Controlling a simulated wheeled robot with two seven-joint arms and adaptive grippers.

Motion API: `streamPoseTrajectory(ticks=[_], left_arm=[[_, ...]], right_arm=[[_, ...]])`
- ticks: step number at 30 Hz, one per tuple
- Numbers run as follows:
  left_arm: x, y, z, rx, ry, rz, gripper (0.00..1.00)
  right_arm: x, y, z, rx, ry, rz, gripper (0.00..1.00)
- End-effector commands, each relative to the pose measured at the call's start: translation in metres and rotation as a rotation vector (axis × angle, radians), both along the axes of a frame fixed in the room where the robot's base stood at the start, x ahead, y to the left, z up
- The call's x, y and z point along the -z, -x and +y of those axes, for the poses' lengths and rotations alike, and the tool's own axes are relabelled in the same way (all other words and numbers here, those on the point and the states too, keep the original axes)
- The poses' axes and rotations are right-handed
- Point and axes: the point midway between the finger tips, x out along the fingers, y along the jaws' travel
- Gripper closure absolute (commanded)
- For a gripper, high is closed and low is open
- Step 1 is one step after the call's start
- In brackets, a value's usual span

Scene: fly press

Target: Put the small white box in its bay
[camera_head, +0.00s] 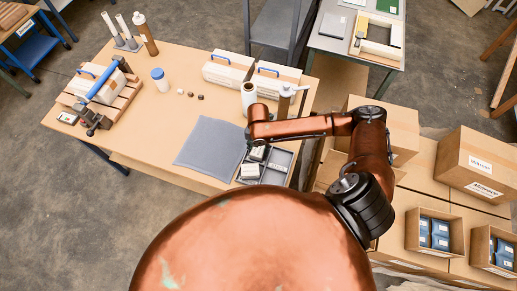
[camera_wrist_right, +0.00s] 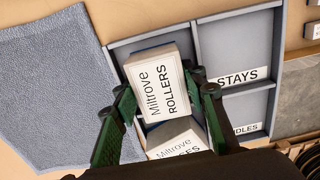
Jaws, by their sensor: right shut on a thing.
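My right gripper (camera_wrist_right: 160,86) is shut on a small white box (camera_wrist_right: 153,92) printed "Miltrove ROLLERS", with one green finger on each side. In the head view this box (camera_head: 257,153) shows just below the gripper (camera_head: 256,144). The box is over the left side of a grey divided tray (camera_wrist_right: 225,40), also in the head view (camera_head: 281,158). Its height above the tray floor is hard to tell. The right-hand bays look empty, labelled "STAYS" and "…DLES". A second white box (camera_wrist_right: 176,139) is in the lower left bay, partly hidden. My left gripper is not in view.
A grey mat (camera_head: 210,146) lies left of the tray. A white cylinder (camera_head: 248,95) and a tap-like fitting (camera_head: 287,92) stand behind it, with two blue-handled boxes (camera_head: 228,70) farther back. Cartons (camera_head: 478,163) stand at the right. The table's front left is clear.

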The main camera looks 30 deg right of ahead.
Motion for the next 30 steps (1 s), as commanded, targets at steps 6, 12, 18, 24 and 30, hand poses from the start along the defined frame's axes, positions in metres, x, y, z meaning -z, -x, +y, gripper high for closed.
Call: streamPoseTrajectory(ticks=[6, 12, 18, 24, 30], left_arm=[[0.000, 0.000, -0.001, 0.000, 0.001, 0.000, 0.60], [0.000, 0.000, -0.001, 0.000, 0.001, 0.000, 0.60], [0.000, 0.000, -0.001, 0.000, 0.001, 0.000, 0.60], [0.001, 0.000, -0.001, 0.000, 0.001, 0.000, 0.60], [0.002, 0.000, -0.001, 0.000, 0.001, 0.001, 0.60]], right_arm=[[0.000, -0.001, 0.000, 0.000, 0.000, -0.003, 0.94], [0.002, -0.001, 0.000, 0.000, 0.000, -0.001, 0.55], [0.002, 0.000, 0.000, 0.000, 0.000, -0.001, 0.53], [-0.006, -0.001, 0.000, 0.000, 0.000, -0.003, 0.53], [-0.041, -0.002, -0.001, -0.001, 0.000, -0.006, 0.53]])
